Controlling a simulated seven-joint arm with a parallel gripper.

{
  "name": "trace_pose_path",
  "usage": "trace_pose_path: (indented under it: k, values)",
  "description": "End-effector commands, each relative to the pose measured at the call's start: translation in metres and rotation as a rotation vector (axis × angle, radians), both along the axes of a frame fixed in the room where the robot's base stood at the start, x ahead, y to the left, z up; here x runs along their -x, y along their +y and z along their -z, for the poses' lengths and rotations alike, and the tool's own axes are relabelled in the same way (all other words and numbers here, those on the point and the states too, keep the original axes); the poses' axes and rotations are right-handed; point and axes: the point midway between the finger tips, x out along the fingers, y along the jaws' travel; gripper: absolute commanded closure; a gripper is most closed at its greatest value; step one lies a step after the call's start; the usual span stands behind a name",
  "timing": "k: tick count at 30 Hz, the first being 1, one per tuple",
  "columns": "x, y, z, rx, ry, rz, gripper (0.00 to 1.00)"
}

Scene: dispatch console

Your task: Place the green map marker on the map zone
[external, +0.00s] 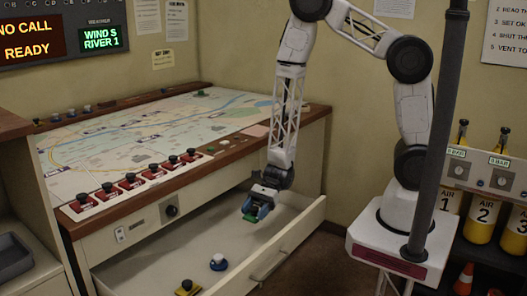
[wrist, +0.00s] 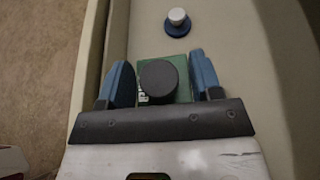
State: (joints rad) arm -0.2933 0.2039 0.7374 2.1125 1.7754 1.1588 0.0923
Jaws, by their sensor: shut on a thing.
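My gripper (external: 256,213) hangs over the open drawer of the console. In the wrist view, its two blue fingers (wrist: 160,84) are closed on the sides of the green map marker (wrist: 178,60), a green block with a dark round knob on top. The green also shows between the fingertips in the external view, low in the drawer; I cannot tell whether it touches the drawer floor. The map (external: 130,135) lies on the console top, behind and left of my gripper. I cannot tell which part of the map is the map zone.
The drawer (external: 150,270) also holds a blue marker (external: 218,262) with a pale knob and a yellow marker (external: 187,288). Several red bases with black knobs (external: 130,179) line the map's front edge. A dark vertical pole (external: 437,130) stands at right.

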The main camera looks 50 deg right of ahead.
Motion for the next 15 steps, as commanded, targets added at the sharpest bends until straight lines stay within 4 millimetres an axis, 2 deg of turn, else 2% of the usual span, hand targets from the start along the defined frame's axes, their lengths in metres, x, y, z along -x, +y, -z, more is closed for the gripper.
trace_pose_path:
  k: [8, 15]
  values:
    - [0.0, 0.0, -0.038, -0.001, -0.004, -0.001, 0.65]
    - [0.0, 0.0, -0.086, -0.001, -0.005, 0.0, 0.65]
